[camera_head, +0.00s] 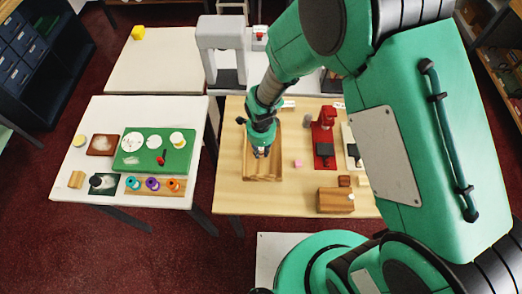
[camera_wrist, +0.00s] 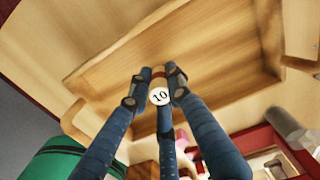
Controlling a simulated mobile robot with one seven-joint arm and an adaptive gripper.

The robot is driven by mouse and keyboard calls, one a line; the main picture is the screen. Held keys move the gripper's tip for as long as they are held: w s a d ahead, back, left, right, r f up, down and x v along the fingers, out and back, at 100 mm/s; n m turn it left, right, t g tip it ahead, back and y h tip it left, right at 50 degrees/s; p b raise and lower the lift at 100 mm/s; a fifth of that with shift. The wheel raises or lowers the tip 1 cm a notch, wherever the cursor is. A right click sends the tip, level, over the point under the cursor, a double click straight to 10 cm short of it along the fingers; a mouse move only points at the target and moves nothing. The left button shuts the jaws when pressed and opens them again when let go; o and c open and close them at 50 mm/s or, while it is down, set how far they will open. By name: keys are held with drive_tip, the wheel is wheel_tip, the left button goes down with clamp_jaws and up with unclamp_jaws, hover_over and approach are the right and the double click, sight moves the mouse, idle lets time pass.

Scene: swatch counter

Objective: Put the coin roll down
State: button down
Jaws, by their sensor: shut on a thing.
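The coin roll (camera_wrist: 159,94) is a small pale cylinder with a brown band and a white end marked "10". My gripper (camera_wrist: 155,86) has dark blue fingers shut around it in the wrist view. In the head view my gripper (camera_head: 261,152) points down over the wooden tray (camera_head: 263,178) on the light wood table. The tray's bare floor (camera_wrist: 190,60) fills much of the wrist view behind the roll, and no other thing shows in it. I cannot tell whether the roll touches the tray floor.
A white table (camera_head: 95,115) on the left bears a green mat (camera_head: 130,165) and several small things. A grey arch-shaped frame (camera_head: 220,32) stands behind.

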drive_tip(key=c, duration=1.6)
unclamp_jaws()
wheel_tip(320, 180, up, 12)
drive_tip(key=shift+r+p, duration=0.1)
drive_tip(key=shift+p, duration=1.05)
